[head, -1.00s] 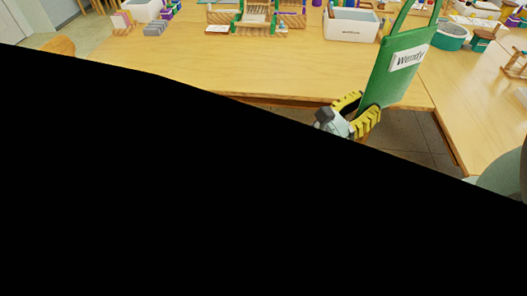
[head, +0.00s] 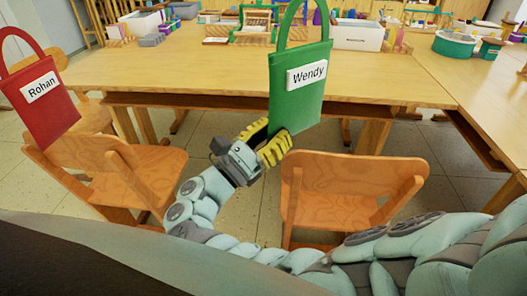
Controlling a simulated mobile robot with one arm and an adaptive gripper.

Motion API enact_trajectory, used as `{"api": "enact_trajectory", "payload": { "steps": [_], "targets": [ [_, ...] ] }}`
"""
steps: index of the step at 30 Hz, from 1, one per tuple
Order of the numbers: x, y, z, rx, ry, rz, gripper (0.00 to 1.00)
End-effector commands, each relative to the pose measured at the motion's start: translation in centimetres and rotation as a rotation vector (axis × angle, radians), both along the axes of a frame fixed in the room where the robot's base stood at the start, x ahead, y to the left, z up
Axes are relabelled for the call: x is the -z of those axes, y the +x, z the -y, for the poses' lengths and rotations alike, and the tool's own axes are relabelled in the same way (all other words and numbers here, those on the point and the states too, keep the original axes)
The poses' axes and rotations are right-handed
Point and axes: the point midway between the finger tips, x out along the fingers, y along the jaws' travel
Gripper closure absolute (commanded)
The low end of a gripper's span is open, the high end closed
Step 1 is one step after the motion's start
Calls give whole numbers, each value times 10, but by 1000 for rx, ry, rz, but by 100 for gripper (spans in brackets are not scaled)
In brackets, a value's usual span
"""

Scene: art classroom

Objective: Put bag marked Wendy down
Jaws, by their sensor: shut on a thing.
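The green bag marked Wendy (head: 299,101) is upright in the head view, its loop handle at the top and its white name label facing me. My gripper (head: 273,142) has yellow ribbed fingers shut on the bag's lower left edge. The bag is held up in front of the wooden table's near edge, above and between two chairs. The finger tips behind the bag are partly hidden.
The wooden table (head: 180,72) has a clear front part; boxes and craft things stand at its back. A red bag marked Rohan (head: 42,105) is at the left by a wooden chair (head: 140,165). Another chair (head: 335,190) stands below the Wendy bag.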

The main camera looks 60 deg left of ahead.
Motion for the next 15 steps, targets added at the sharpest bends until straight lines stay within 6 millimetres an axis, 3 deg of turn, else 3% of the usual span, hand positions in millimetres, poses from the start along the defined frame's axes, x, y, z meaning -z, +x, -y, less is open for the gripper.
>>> {"api": "enact_trajectory", "payload": {
  "steps": [10, 15],
  "targets": [
    [1, 40, 32, 0, 3, 6, 100],
    [5, 70, 55, 2, -2, 7, 100]
  ]
}}
